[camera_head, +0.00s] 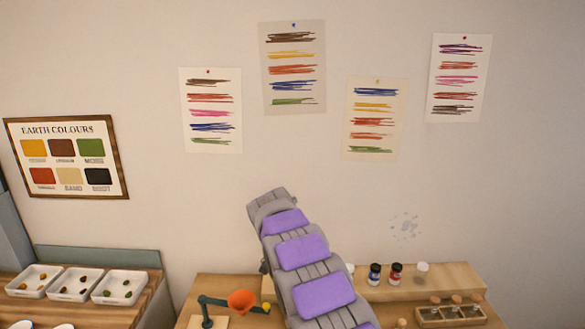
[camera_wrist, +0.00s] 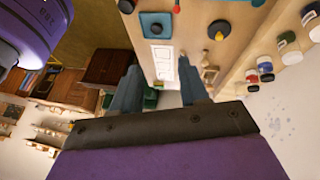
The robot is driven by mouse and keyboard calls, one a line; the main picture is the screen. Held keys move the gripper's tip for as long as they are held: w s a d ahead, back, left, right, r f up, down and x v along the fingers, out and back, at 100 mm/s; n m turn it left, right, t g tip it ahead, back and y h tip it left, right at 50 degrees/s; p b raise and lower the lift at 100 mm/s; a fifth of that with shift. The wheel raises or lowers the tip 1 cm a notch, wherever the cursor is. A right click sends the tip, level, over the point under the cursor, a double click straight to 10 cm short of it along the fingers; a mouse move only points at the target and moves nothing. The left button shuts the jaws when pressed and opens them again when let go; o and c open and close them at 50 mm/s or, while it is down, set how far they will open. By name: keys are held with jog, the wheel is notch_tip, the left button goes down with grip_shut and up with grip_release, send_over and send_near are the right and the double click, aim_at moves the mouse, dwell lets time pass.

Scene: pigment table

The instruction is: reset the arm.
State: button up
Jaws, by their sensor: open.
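My arm (camera_head: 310,265), grey with purple pads, rises from the bottom of the head view and leans up to the left in front of the wall. My gripper (camera_wrist: 160,72) shows in the wrist view as two blue-grey fingers, apart, with nothing held between them. It points over the wooden table (camera_wrist: 205,12). A white panel (camera_wrist: 162,65) shows beyond the gap between the fingers. I cannot make out the gripper in the head view.
White trays (camera_head: 75,283) with stones stand at left. Paper sheets (camera_head: 294,65) and a framed chart (camera_head: 66,158) hang on the wall.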

jog(key=s+d+r+n+y+b, duration=0.1)
jog(key=s+d+r+n, duration=0.3)
jog(key=s, duration=0.6)
jog(key=s+d+r+n+y+b, duration=0.1)
jog(key=s+d+r+n, duration=0.3)
jog(key=s, duration=0.5)
jog(key=s+f+n+y, duration=0.1)
jog(key=s+f+n, duration=0.2)
jog(key=s, duration=0.9)
jog(key=s+f+n+y, duration=0.2)
jog(key=s+f+n, duration=0.2)
jog(key=s, duration=0.7)
jog(key=shift+s+d+f+n+b, duration=0.2)
jog(key=shift+s+d+n+b, duration=0.2)
jog(key=shift+n, duration=0.4)
jog(key=shift+w, duration=0.1)
